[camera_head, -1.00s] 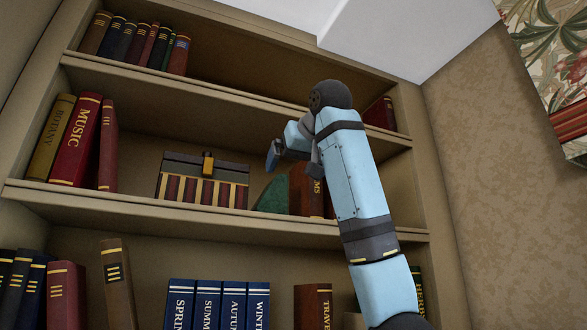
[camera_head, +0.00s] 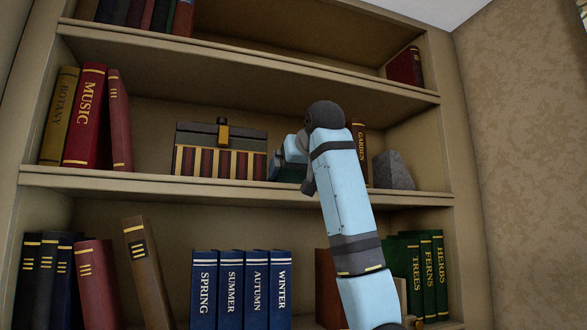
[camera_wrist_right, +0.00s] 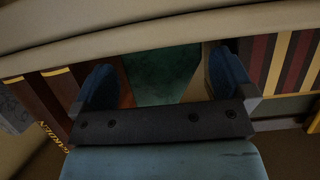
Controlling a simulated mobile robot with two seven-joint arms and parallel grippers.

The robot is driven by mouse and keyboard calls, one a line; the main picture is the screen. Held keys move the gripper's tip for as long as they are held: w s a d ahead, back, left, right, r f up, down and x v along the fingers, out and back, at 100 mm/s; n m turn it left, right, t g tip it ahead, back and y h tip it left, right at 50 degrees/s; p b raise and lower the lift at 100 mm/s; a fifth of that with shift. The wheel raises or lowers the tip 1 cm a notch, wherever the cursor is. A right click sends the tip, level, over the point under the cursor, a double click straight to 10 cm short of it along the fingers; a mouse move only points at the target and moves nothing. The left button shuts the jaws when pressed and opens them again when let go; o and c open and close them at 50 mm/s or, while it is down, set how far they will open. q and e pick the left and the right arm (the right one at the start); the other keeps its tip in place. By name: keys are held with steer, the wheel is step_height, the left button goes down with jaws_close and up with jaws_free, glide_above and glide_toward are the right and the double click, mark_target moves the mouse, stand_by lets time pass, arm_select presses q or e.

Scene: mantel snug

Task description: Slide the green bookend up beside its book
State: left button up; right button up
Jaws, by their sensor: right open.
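The green bookend (camera_head: 288,174) stands on the middle shelf, mostly hidden behind my right gripper (camera_head: 289,163) in the head view. In the right wrist view the green bookend (camera_wrist_right: 160,75) shows between the two blue fingers. My right gripper (camera_wrist_right: 161,78) is open, with one finger on either side of it. A reddish-brown book (camera_wrist_right: 124,88) shows just past the left finger, beside the bookend; I cannot tell whether they touch. The GARDEN book (camera_head: 359,150) stands to the right of my arm, and also shows in the wrist view (camera_wrist_right: 62,88). My left gripper is out of view.
A striped chest (camera_head: 220,162) stands close left of the gripper; it shows at right in the wrist view (camera_wrist_right: 290,60). A grey wedge-shaped block (camera_head: 393,171) is right of GARDEN. The shelf edge (camera_head: 150,183) runs below; another shelf (camera_head: 250,65) is above.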

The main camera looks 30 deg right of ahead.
steer(key=shift+x, duration=0.75)
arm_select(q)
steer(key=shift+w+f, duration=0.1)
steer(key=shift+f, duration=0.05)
arm_select(e)
steer(key=shift+w+f, duration=0.1)
steer(key=shift+w, duration=0.15)
